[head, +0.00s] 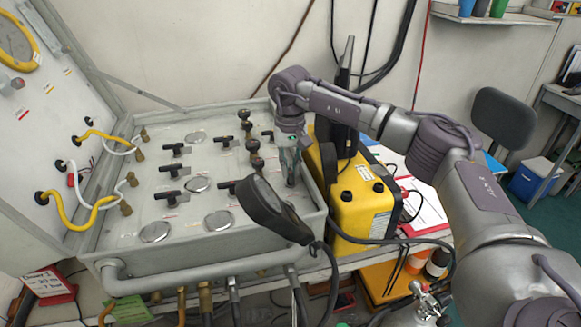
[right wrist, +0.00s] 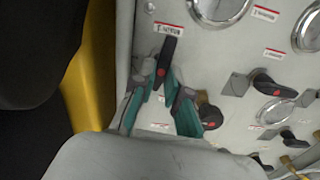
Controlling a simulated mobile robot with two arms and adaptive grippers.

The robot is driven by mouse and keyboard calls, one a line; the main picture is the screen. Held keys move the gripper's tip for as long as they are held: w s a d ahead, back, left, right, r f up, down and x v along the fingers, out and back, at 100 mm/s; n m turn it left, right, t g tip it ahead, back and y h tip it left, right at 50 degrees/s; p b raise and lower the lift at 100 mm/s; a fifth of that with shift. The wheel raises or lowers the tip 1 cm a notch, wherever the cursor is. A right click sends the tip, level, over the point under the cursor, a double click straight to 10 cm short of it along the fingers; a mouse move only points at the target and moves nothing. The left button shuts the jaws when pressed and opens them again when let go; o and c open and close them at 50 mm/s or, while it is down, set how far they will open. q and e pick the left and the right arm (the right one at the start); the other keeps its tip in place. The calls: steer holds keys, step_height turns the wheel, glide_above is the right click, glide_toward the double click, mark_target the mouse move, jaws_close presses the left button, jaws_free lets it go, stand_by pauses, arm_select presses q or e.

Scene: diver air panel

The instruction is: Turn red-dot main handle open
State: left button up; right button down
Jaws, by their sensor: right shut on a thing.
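The main handle (right wrist: 169,50) is a slim black lever with a red dot near its lower end, under a red-and-white label in the right wrist view. It points up and slightly right there. My right gripper (right wrist: 160,84) has its teal-backed fingers on either side of the dotted end and is shut on it. In the head view my right gripper (head: 290,170) reaches down to the right side of the grey panel (head: 150,190). The handle is hidden there behind the gripper and a black handset. My left gripper is not in view.
A yellow case (head: 350,205) is close to the panel's right side. Several other black levers (head: 172,196) and round gauges (head: 155,232) cover the panel. Yellow hoses (head: 70,215) hang on its raised lid.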

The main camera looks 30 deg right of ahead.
mark_target(290, 171)
steer(key=shift+n, duration=0.4)
steer(key=c, duration=1.2)
jaws_free()
steer(key=shift+r, duration=0.15)
step_height(290, 171, up, 12)
steer(key=shift+f, duration=0.1)
